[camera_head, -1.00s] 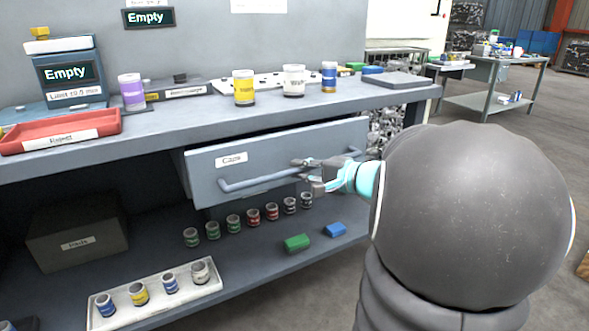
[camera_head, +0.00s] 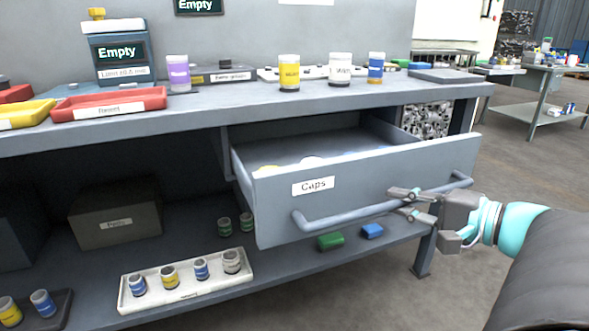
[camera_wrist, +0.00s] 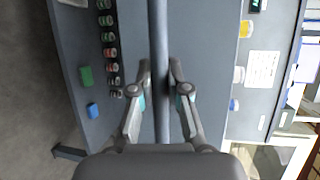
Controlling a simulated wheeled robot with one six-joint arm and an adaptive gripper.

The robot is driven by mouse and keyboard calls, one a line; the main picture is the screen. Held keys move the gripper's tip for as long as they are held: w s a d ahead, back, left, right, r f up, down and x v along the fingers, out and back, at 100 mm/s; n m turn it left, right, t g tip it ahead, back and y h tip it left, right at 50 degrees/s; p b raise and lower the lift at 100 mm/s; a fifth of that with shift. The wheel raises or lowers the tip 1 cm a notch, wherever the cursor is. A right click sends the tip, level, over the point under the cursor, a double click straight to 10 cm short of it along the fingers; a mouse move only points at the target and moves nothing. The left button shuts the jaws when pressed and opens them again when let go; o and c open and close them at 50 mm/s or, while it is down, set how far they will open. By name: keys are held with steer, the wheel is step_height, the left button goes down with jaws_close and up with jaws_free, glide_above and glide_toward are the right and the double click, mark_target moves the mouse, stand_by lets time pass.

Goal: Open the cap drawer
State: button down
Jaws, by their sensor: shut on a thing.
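The cap drawer (camera_head: 365,190) is a grey drawer labelled "Caps" under the bench top. It is pulled well out, and its inside shows from above with a yellow item and a white item at its left. Its bar handle (camera_head: 335,220) runs along the front. My gripper (camera_head: 402,202) is shut on the handle, right of its middle. In the wrist view the handle (camera_wrist: 158,40) runs upright between the two fingers of my gripper (camera_wrist: 160,85), with the drawer front behind it.
The bench top (camera_head: 230,110) carries a red tray (camera_head: 110,103), a purple-labelled jar (camera_head: 178,75) and several other jars. The lower shelf holds a white tray (camera_head: 185,285) of jars, a green block (camera_head: 330,242) and a blue block (camera_head: 372,231). Open floor lies at the right.

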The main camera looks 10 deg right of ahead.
steer(key=shift+s, duration=0.15)
steer(key=c, duration=1.1)
jaws_free()
steer(key=shift+c, duration=0.2)
steer(key=v, duration=1.2)
